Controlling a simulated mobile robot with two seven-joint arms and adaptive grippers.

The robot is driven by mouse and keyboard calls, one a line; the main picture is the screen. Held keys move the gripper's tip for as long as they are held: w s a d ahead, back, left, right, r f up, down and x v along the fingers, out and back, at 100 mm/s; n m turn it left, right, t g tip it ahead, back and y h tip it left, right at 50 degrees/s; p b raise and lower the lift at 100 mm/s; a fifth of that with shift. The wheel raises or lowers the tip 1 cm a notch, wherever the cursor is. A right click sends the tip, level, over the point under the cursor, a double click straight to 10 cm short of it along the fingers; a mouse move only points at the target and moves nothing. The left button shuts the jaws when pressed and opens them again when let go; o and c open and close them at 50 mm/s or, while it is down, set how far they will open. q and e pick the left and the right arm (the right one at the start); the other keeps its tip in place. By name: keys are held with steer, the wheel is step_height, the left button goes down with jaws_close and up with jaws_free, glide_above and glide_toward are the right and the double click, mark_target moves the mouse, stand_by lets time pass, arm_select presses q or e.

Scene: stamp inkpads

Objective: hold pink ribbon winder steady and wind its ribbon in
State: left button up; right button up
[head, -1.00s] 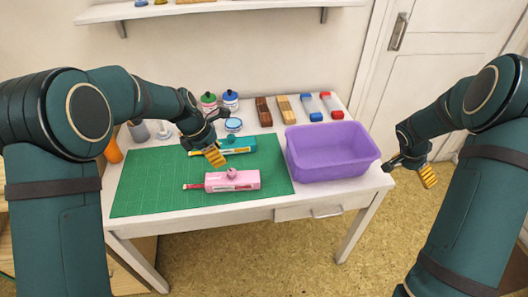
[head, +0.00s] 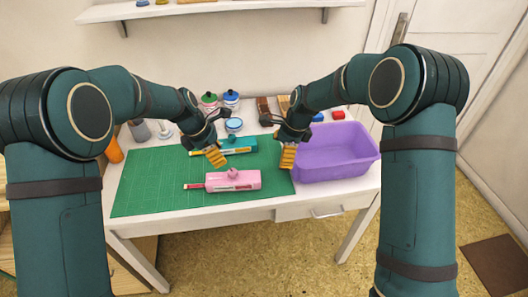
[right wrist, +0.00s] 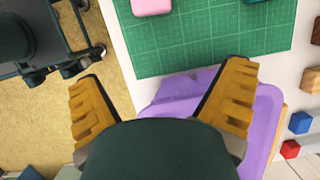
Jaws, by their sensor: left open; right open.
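The pink ribbon winder (head: 233,181) lies on the green cutting mat (head: 150,192), with a round pink knob on top and a short red ribbon end at its left. Its edge also shows at the top of the right wrist view (right wrist: 152,5). My left gripper (head: 216,157) is open and empty above the mat, behind the pink winder and in front of a teal winder (head: 236,145). My right gripper (head: 288,158) is open and empty above the mat's right edge, beside the purple bin; its spread yellow fingers show in the right wrist view (right wrist: 165,105).
A purple bin (head: 338,167) stands on the table right of the mat. Ink bottles (head: 231,98) and a blue-lidded pot (head: 234,125) stand behind the teal winder. Wooden, blue and red blocks (head: 337,115) line the back. The mat's left part is clear.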

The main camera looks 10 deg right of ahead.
steer(key=y, duration=0.1)
glide_toward(251, 176)
steer(key=r, duration=0.1)
steer(key=x, duration=1.3)
steer(key=shift+f, duration=0.2)
